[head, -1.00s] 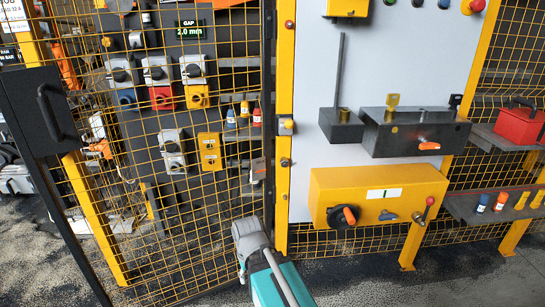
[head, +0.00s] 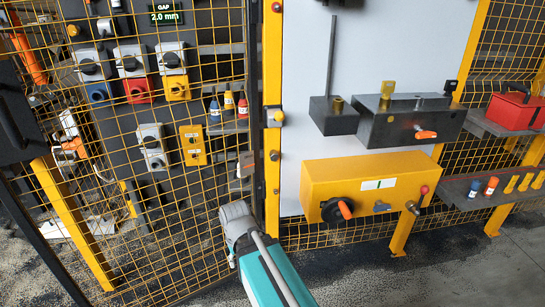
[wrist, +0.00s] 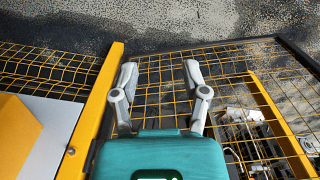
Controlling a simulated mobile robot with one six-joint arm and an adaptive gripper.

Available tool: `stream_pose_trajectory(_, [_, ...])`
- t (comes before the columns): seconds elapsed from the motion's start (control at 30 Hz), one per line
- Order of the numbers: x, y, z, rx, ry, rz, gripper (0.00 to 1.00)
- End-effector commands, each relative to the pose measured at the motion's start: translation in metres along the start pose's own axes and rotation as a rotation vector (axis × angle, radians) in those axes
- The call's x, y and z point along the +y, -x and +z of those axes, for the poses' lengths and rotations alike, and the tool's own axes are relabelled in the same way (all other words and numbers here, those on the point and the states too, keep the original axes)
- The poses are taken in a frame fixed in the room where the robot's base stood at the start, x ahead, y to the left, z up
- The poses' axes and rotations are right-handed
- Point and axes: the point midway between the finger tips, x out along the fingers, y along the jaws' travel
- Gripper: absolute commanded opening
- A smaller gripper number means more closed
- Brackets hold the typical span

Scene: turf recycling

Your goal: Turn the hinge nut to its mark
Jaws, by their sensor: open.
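My gripper (wrist: 160,78) is open and empty in the wrist view, its two grey fingers spread over the yellow wire mesh. In the head view, my arm stands at the bottom centre, in front of the mesh gate. I cannot tell which is the hinge nut, and no mark is readable. The post also shows in the wrist view (wrist: 100,110); my gripper is apart from it.
A yellow box (head: 335,175) with a black and orange knob and a dark box (head: 410,125) are on the white panel. A shelf (head: 470,200) with small bottles is at right. Switches (head: 132,62) show behind the mesh. Open floor (head: 380,275) lies at lower right.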

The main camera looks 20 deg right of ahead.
Motion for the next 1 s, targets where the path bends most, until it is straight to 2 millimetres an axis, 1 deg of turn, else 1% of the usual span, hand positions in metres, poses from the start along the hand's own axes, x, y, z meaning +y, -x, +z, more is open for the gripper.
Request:
stream_pose_trajectory(0.03, [0.000,0.000,0.000,0.001,0.000,-0.001,0.72])
stream_pose_trajectory(0.07, [0.000,0.000,-0.001,0.003,-0.001,-0.003,0.78])
stream_pose_trajectory(0.1, [0.001,0.001,-0.001,0.007,-0.002,-0.007,0.80])
stream_pose_trajectory(0.27, [0.003,0.005,-0.010,0.051,-0.013,-0.051,0.80])
stream_pose_trajectory(0.3, [0.011,0.006,-0.014,0.071,-0.024,-0.069,0.80])
stream_pose_trajectory(0.43, [0.019,0.017,-0.032,0.169,-0.055,-0.152,0.80])
stream_pose_trajectory(0.57, [0.033,0.035,-0.056,0.312,-0.109,-0.255,0.80])
stream_pose_trajectory(0.67, [0.050,0.054,-0.076,0.443,-0.168,-0.333,0.80])
stream_pose_trajectory(0.77, [0.073,0.077,-0.096,0.584,-0.240,-0.400,0.80])
stream_pose_trajectory(0.87, [0.101,0.103,-0.111,0.725,-0.322,-0.454,0.80])
stream_pose_trajectory(1.0, [0.148,0.139,-0.126,0.917,-0.453,-0.504,0.80])
